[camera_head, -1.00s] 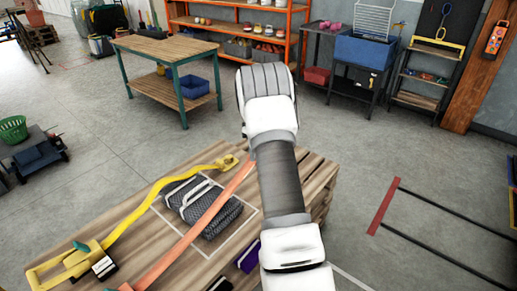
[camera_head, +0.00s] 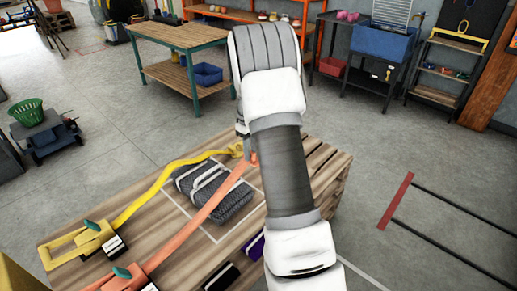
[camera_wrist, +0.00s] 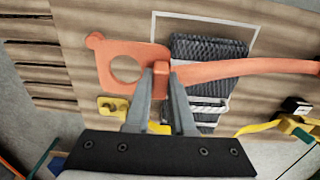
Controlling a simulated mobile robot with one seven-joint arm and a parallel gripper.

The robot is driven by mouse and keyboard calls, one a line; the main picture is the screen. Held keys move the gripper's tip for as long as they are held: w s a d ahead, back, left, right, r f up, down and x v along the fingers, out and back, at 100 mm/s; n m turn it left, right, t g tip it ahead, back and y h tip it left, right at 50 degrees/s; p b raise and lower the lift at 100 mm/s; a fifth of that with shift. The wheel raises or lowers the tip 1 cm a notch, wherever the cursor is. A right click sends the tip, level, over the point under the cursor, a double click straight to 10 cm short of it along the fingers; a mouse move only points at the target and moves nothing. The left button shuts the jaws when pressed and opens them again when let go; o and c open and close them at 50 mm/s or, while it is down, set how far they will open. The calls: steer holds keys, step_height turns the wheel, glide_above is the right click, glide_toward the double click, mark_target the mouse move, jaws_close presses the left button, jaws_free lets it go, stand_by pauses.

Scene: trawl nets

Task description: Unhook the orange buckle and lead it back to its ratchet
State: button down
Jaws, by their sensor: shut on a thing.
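The orange buckle (camera_wrist: 126,66), a flat plate with a round hole, shows in the wrist view. My gripper (camera_wrist: 161,78) is shut on its narrow part, beside the hole. The orange strap (camera_wrist: 270,67) runs from it to the right, across the grey netting bundle (camera_wrist: 208,54). In the head view the orange strap (camera_head: 205,212) slopes down to the orange ratchet (camera_head: 123,279) at the pallet's near left. My arm mostly hides the gripper and buckle there. Whether the buckle still touches a hook is unclear.
A yellow buckle (camera_wrist: 112,107) lies close by; its yellow strap (camera_head: 150,192) leads to a yellow ratchet (camera_head: 88,240). The bundle lies inside a white outline on the wooden pallet (camera_head: 318,170). A purple item (camera_head: 251,247) and a dark block (camera_head: 221,276) lie near my arm.

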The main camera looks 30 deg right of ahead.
steer(key=s+a, duration=0.3)
steer(key=a, duration=0.8)
steer(key=s+a, duration=0.3)
steer(key=a, duration=0.8)
steer(key=s+a, duration=0.3)
steer(key=a, duration=0.8)
steer(key=f+b, duration=0.3)
steer(key=f, duration=0.1)
steer(key=f+b, duration=0.3)
steer(key=f, duration=0.1)
steer(key=f+b, duration=0.3)
steer(key=f, duration=0.1)
steer(key=shift+s+f, duration=0.25)
steer(key=shift+f, duration=0.15)
steer(key=shift+f+b, duration=0.5)
steer(key=shift+f, duration=0.3)
steer(key=c, duration=0.7)
jaws_free()
